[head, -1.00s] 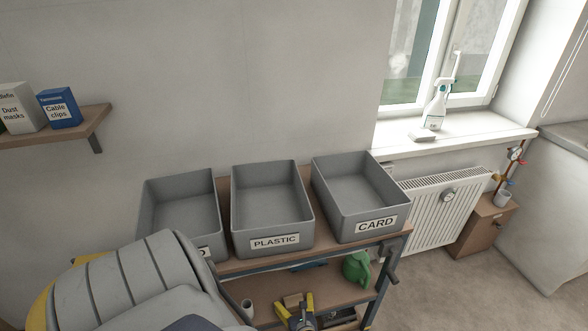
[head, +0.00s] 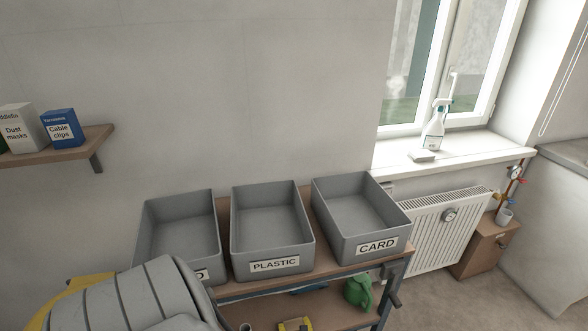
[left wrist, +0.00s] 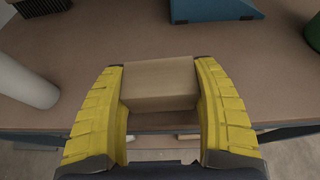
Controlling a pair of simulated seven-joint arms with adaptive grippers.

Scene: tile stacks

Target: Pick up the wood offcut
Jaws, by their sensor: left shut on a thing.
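The wood offcut (left wrist: 160,85) is a light brown block between the two yellow fingers of my left gripper (left wrist: 162,100) in the left wrist view. The fingers press on its left and right sides. It is near the front edge of the lower wooden shelf (left wrist: 100,48); I cannot tell whether it touches the shelf. In the head view only the yellow top of my left gripper (head: 294,325) shows at the bottom edge, and the offcut cannot be made out there. My right gripper is not in view.
Grey bins marked PLASTIC (head: 275,265) and CARD (head: 377,246), and a third bin (head: 178,225), stand on the upper shelf. A white cylinder (left wrist: 22,80), a blue wedge-shaped thing (left wrist: 212,9) and a green watering can (head: 358,292) are on the lower shelf.

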